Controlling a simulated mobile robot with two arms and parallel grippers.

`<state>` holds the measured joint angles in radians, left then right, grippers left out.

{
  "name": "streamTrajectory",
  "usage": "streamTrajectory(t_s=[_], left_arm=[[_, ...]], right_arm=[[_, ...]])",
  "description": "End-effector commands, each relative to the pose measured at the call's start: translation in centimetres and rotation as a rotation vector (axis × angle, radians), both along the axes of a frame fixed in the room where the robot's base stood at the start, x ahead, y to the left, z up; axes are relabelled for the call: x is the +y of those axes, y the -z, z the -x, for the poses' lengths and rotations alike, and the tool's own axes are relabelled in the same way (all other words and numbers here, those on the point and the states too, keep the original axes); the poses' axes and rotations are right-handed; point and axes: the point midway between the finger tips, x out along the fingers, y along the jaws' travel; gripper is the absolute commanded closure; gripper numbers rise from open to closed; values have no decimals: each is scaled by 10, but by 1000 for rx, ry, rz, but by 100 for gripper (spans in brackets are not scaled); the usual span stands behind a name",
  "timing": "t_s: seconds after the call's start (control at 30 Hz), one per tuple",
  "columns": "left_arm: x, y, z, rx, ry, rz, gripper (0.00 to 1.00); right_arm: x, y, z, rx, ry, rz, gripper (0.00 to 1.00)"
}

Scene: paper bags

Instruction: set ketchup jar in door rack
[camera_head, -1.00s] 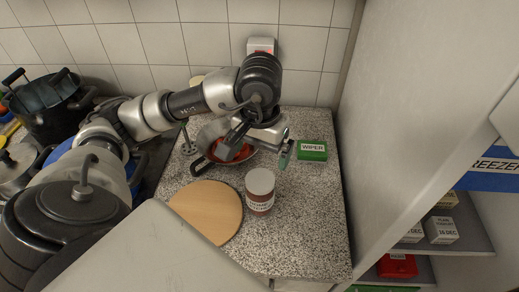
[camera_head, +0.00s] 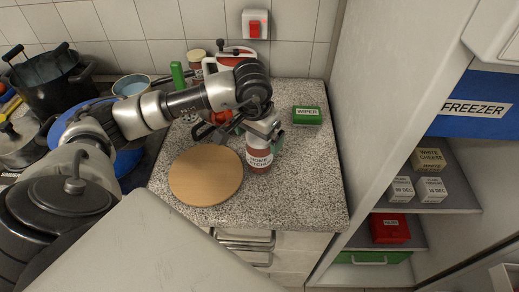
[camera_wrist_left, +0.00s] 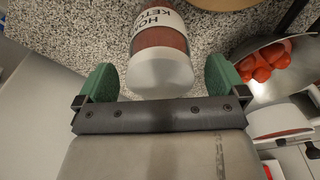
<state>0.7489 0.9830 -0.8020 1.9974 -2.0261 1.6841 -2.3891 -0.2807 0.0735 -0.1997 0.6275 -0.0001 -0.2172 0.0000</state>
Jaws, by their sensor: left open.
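The ketchup jar (camera_head: 259,158) stands upright on the speckled counter, with a white label and a pale lid partly covered by my left gripper. My left gripper (camera_head: 268,136) is at the jar's upper part, behind it in the head view. In the left wrist view, the jar (camera_wrist_left: 160,48) lies between the green fingertips (camera_wrist_left: 160,82), lid toward the palm, with a gap on both sides. The gripper is open. The door rack is not clearly recognisable. My right gripper is not in view.
A round wooden board (camera_head: 205,174) lies left of the jar. A green wiper box (camera_head: 307,115) is behind right. A metal bowl with red pieces (camera_wrist_left: 270,65) is close by. An open fridge with shelves (camera_head: 447,200) and boxes is at right. A grey panel (camera_head: 150,245) fills the foreground.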

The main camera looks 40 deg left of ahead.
Motion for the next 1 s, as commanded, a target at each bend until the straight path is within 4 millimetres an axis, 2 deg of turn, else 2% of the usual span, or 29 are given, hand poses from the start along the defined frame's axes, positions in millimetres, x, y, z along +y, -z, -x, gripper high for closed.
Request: streamTrajectory(t_s=[0.07,0.2,0.5,0.9,0.97,1.0], left_arm=[[-2,10,-1,7,-1,2,0],[-1,28,-4,3,-2,0,0],[-1,33,-5,0,-1,0,2],[-1,32,-5,0,-2,-1,63],[-1,31,-6,-2,-2,0,71],[-1,31,-6,-2,-2,0,71]], right_arm=[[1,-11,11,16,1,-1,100],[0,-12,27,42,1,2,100],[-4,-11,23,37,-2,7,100],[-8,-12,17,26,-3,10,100],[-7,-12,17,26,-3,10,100],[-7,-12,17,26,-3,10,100]])
